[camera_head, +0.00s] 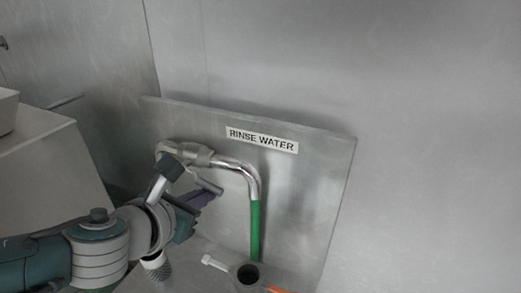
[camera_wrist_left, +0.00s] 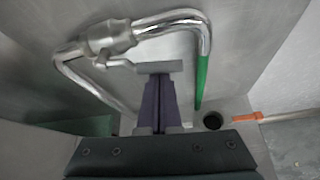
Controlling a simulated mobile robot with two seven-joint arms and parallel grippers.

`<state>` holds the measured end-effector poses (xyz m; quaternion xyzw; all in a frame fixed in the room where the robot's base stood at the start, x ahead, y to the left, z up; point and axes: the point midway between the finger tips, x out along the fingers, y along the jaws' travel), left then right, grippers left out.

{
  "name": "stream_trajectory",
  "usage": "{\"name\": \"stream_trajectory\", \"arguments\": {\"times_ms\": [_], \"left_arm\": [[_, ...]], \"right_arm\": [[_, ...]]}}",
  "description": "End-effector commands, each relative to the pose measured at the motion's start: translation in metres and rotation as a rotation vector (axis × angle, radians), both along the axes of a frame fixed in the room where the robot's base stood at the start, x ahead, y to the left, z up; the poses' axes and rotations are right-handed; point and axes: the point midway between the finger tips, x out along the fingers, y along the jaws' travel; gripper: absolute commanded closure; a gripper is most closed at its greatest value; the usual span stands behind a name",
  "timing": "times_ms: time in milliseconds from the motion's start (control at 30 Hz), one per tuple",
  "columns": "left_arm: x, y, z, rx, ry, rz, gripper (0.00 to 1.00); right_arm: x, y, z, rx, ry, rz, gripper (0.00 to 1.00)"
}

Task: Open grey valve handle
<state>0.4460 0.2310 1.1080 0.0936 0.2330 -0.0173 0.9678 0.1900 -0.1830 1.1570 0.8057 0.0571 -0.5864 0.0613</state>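The grey valve handle (camera_head: 209,186) is a short bar below the metal valve body (camera_head: 198,155) on the rinse water pipe. In the left wrist view the handle (camera_wrist_left: 158,67) lies crosswise just beyond my fingertips. My left gripper (camera_head: 203,197) is right at the handle, on its near side. In the left wrist view its two purple fingers (camera_wrist_left: 158,82) are close together with only a thin dark line between them. The handle hides the very tips, so I cannot tell whether they touch it. My right gripper is not in view.
The chrome pipe (camera_head: 250,178) bends down into a green spout (camera_head: 255,230) above a dark round opening (camera_head: 248,274). A white stick-like handle (camera_head: 216,263) and an orange one (camera_head: 277,290) lie beside it. A metal panel labelled RINSE WATER (camera_head: 262,139) stands behind.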

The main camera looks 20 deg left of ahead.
Motion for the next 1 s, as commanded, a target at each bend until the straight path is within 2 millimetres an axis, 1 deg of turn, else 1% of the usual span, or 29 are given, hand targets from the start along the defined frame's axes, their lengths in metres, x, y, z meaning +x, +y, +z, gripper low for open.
{"name": "stream_trajectory", "arguments": {"times_ms": [33,200,400,1000], "left_arm": [[0.0006,-0.0001,0.0053,-0.029,0.0,0.0,1.0],[0.0004,-0.0015,0.0102,-0.119,0.007,0.0,1.0],[0.0003,-0.0026,0.0133,-0.181,0.012,0.0,1.0],[0.0006,-0.0028,0.0144,-0.204,0.013,0.0,1.0]], "right_arm": [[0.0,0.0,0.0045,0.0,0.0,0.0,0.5],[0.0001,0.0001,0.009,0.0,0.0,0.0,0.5],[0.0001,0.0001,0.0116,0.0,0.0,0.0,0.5],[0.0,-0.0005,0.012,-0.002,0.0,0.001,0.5]]}}
